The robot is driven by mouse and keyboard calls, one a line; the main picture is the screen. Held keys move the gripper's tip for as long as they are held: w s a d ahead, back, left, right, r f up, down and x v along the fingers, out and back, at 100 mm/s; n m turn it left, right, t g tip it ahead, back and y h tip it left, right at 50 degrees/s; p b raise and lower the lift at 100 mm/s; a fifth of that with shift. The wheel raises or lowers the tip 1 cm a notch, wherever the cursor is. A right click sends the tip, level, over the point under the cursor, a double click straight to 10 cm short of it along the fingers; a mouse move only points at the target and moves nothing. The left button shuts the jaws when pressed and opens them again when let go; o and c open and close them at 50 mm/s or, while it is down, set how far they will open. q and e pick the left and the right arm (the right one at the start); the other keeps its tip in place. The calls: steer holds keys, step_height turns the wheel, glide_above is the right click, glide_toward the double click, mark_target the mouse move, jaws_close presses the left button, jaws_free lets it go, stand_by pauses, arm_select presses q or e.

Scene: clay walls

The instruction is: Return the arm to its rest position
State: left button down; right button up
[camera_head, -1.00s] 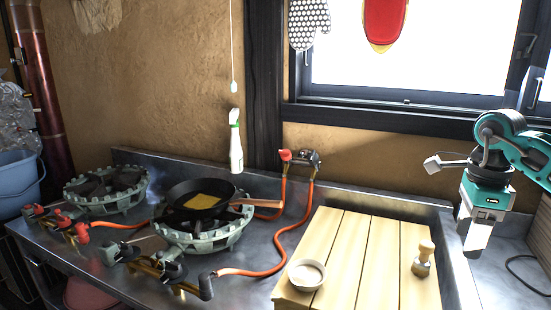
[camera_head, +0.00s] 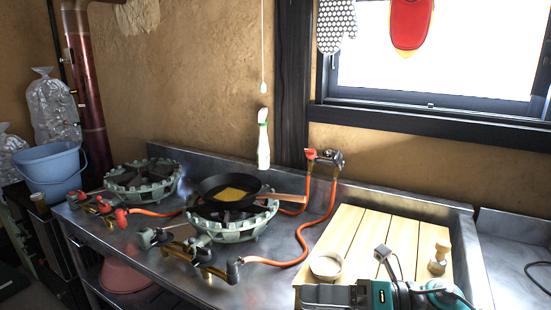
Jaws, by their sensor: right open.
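My right arm shows at the bottom right, low in front of the wooden board (camera_head: 345,232). Its teal, black and grey gripper (camera_head: 318,297) points left and holds nothing that I can see. It is open, though its fingers are partly cut off by the bottom edge of the picture. My left gripper is not in view.
A white bowl (camera_head: 326,266) and a wooden stamp-like piece (camera_head: 440,258) stand on the board, close behind my right arm. A black pan (camera_head: 228,190) with a yellow piece sits on the right gas burner (camera_head: 232,224). Another burner (camera_head: 142,179) stands left; orange hoses (camera_head: 318,232) cross the steel counter.

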steer(key=d+f+m+t+h, duration=0.3)
steer(key=f+m+t+h, duration=0.3)
steer(key=m, duration=0.8)
steer(key=d+f+m+t+h, duration=0.35)
steer(key=m+t, duration=0.45)
steer(key=m, duration=0.5)
steer(key=s+d+f+m+g+h, duration=0.2)
steer(key=s+f+m+g+h, duration=0.1)
steer(key=s+f+m, duration=0.2)
steer(key=s+d+f+m+g+h+p, duration=0.1)
steer(key=s+d+f+m+g+h, duration=0.1)
steer(key=s+f+m, duration=0.4)
step_height(320, 180, down, 3)
steer(key=shift+s+r+g+h, duration=0.1)
steer(key=shift+s+g+h, duration=0.4)
steer(key=shift+s, duration=0.55)
